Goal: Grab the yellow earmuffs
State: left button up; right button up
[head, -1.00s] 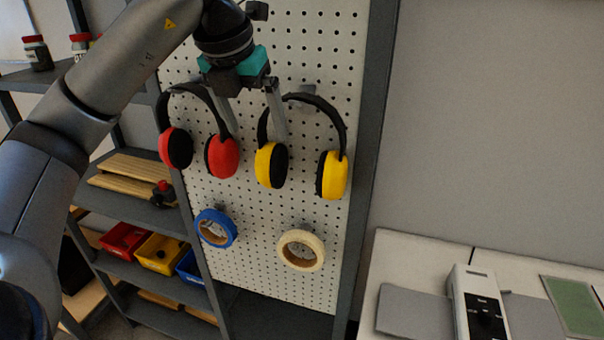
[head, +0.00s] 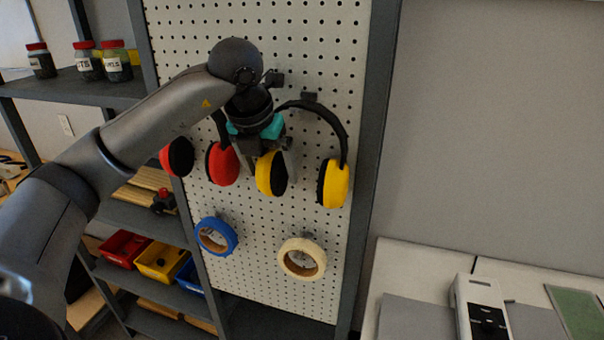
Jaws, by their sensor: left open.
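The yellow earmuffs (head: 333,184) hang from a hook on the white pegboard, with a black headband and two yellow cups with black pads. My left gripper (head: 262,160) is in front of their left side, at the height of the upper part of the left cup. It hides the left part of the headband. The gripper is open; its fingers are partly hidden behind its own body and wrist, and I cannot tell whether they touch the earmuffs. My right gripper is not in view.
Red earmuffs (head: 221,164) hang just left, partly behind my left arm. Blue tape (head: 216,236) and cream tape (head: 302,258) hang below. Shelves with jars and coloured bins stand left. A white table (head: 430,262) is at lower right.

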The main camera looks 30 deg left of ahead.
pick_arm(q)
jog(key=shift+r, duration=0.1)
grip_shut()
dwell(0.6)
